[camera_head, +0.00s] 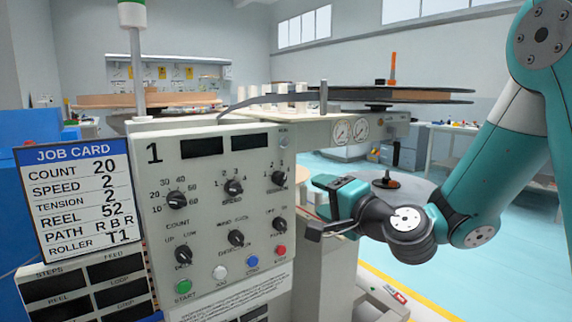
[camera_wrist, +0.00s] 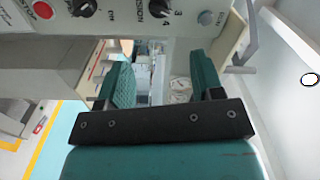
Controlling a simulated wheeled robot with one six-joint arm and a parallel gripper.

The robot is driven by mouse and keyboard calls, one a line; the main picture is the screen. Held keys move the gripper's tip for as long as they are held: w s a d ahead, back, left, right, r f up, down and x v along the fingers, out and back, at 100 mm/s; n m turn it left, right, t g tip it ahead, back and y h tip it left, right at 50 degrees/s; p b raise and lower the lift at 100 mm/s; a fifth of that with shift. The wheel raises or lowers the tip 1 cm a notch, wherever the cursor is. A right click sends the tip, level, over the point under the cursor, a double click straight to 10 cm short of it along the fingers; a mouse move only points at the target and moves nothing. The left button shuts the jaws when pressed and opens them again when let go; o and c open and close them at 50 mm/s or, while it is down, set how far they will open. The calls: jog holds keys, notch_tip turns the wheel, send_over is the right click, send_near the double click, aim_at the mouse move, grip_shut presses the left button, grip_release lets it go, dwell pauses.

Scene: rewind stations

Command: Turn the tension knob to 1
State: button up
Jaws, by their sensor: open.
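The tension knob (camera_head: 278,178) is a small black dial at the upper right of the grey control panel (camera_head: 215,240) marked 1. It also shows at the top edge of the wrist view (camera_wrist: 160,8), partly cut off, with 3 and 4 printed near it. I cannot tell its setting. My gripper (camera_head: 318,205) is just right of the panel in the head view, apart from the knob. In the wrist view my gripper (camera_wrist: 160,80) has its two teal fingers spread, with nothing between them.
Other knobs, including the speed knob (camera_head: 233,188), and coloured buttons such as the red one (camera_head: 281,251) share the panel. A job card (camera_head: 75,200) at left reads tension 2. A reel disc (camera_head: 385,95) and gauges (camera_head: 342,132) stand behind. Open floor (camera_head: 430,265) lies right.

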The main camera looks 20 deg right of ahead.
aim_at(285, 180)
jog(key=p+x, duration=0.5)
jog(key=x, duration=0.8)
jog(key=shift+a+p, duration=0.15)
jog(key=shift+p, duration=0.2)
jog(key=shift+f, duration=0.1)
jog(key=c, duration=0.9)
